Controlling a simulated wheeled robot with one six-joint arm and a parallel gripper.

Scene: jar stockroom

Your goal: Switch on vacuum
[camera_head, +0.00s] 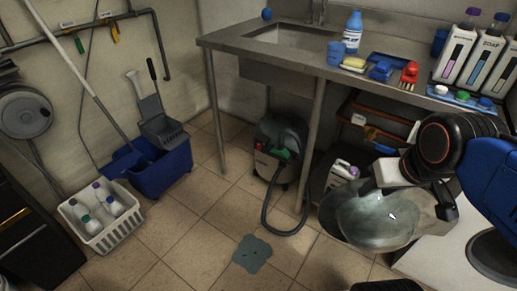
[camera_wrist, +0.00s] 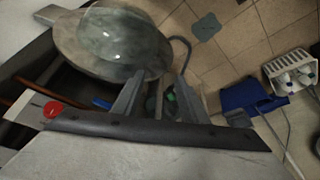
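The vacuum (camera_head: 280,140) stands on the tiled floor under the sink counter. My gripper (camera_head: 406,202) is at the right, in front of the counter. Its fingers are apart and empty in the wrist view (camera_wrist: 162,88).
A large glassy dome (camera_head: 370,217) is close by my gripper. A metal sink counter (camera_head: 225,40) with bottles overhangs the vacuum. A blue mop bucket (camera_head: 165,170), a white bottle crate (camera_head: 100,232) and a grey floor patch (camera_head: 252,253) lie left. Floor between them is open.

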